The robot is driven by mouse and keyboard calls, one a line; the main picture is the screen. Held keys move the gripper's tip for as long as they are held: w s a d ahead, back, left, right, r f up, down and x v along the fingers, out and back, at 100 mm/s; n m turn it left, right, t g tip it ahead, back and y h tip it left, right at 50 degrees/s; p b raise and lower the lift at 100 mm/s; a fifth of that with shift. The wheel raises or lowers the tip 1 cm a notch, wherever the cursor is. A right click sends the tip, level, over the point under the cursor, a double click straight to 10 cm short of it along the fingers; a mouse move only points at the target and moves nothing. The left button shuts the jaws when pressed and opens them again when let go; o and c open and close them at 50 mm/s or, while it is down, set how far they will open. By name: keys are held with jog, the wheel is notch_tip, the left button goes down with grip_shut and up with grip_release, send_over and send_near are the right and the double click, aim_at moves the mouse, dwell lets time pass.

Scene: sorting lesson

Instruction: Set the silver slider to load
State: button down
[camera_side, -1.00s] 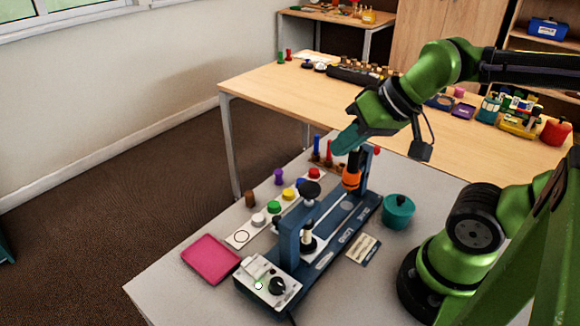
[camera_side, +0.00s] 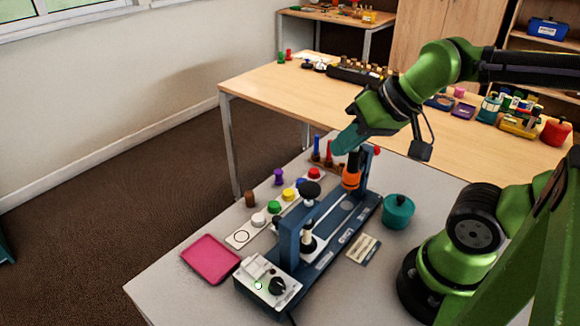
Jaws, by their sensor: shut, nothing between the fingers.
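The blue machine (camera_side: 330,254) stands on the grey table, with an upright at each end of its track. A pale silver plate (camera_side: 318,245) sits low in the track beside the near upright and looks like the silver slider; a dark-and-cream piece (camera_side: 307,238) stands at it. Several small pale labels run along the machine's front side, too small to read, so I cannot tell which one is load. My gripper (camera_side: 340,148) has teal fingers, shut and empty. It is above the far end of the machine, near an orange cylinder (camera_side: 351,177), well away from the plate.
A white control panel (camera_side: 258,291) with a black knob (camera_side: 278,286) is at the machine's near end. A pink tray (camera_side: 210,260) lies left, a teal pot (camera_side: 397,211) right. Several coloured knobs line the left side; a card (camera_side: 364,249) lies right.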

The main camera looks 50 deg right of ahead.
jog(key=c, duration=1.7)
grip_release()
jog(key=o, duration=0.3)
jog(key=shift+w+f, duration=0.1)
jog(key=shift+f, duration=0.3)
jog(key=o, duration=0.5)
jog(key=shift+w+a+f+n+g, duration=0.2)
jog(key=shift+w+f+n+g, duration=0.1)
jog(key=shift+w+g, duration=0.25)
jog(key=shift+w+a+f+n+g, duration=0.15)
jog(key=shift+w+f+n+g, duration=0.15)
jog(key=shift+w, duration=0.3)
jog(key=n+g+h, duration=0.2)
jog(key=n+g, duration=0.4)
jog(key=n, duration=2.4)
send_over(277, 218)
jog(key=f, duration=0.2)
jog(key=shift+t, duration=0.25)
notch_tip(277, 218, down, 17)
jog(key=shift+r, duration=0.1)
jog(key=shift+c, duration=0.6)
